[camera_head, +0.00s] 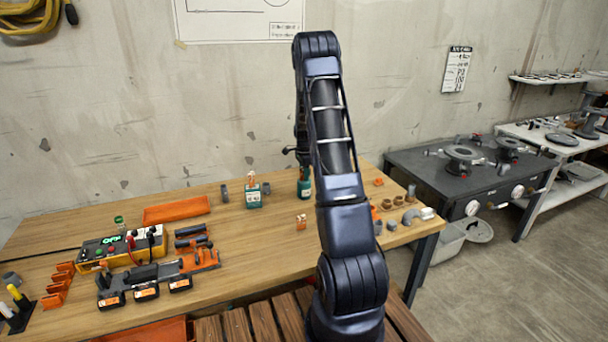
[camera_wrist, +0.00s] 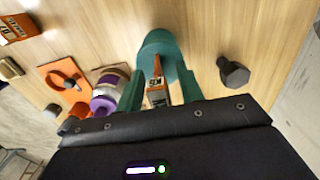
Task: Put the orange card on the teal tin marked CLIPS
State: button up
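My gripper (camera_wrist: 160,82) has two teal fingers pointing down. The orange card (camera_wrist: 157,95), with a white printed part, stands between them and looks held. Right below the fingertips is a round teal tin (camera_wrist: 160,43), which shows in the head view (camera_head: 304,188) beside my arm. Whether the card touches this tin is hidden. A second teal tin (camera_head: 253,199) with a pale label stands to the left, with an orange and white card (camera_head: 251,180) upright on it. The lettering on both tins is too small to read.
Another small orange printed block (camera_head: 301,221) lies on the wooden bench (camera_head: 250,260). In the wrist view, a dark hex bolt (camera_wrist: 233,72) is right of the tin; a purple-lidded jar (camera_wrist: 104,103) and an orange plate (camera_wrist: 55,75) are left. A yellow meter box (camera_head: 120,248) stands farther left.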

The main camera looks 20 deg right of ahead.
jog(key=shift+r, duration=0.1)
notch_tip(320, 180, up, 11)
jog(key=shift+r, duration=0.15)
jog(key=shift+s+r, duration=0.1)
jog(key=shift+r, duration=0.45)
jog(key=s+a+r+n+t, duration=0.1)
jog(key=s+a+r+n, duration=0.35)
jog(key=s+r, duration=0.55)
jog(key=s+a+r+n+t, duration=0.1)
jog(key=s+a+r+n, duration=0.3)
jog(key=s+a+r, duration=0.5)
jog(key=s+a+n+t, duration=0.2)
jog(key=s+n, duration=0.7)
jog(key=s, duration=1.8)
jog(key=shift+a+f+t, duration=0.2)
jog(key=shift+a+t, duration=0.1)
jog(key=shift+a, duration=0.4)
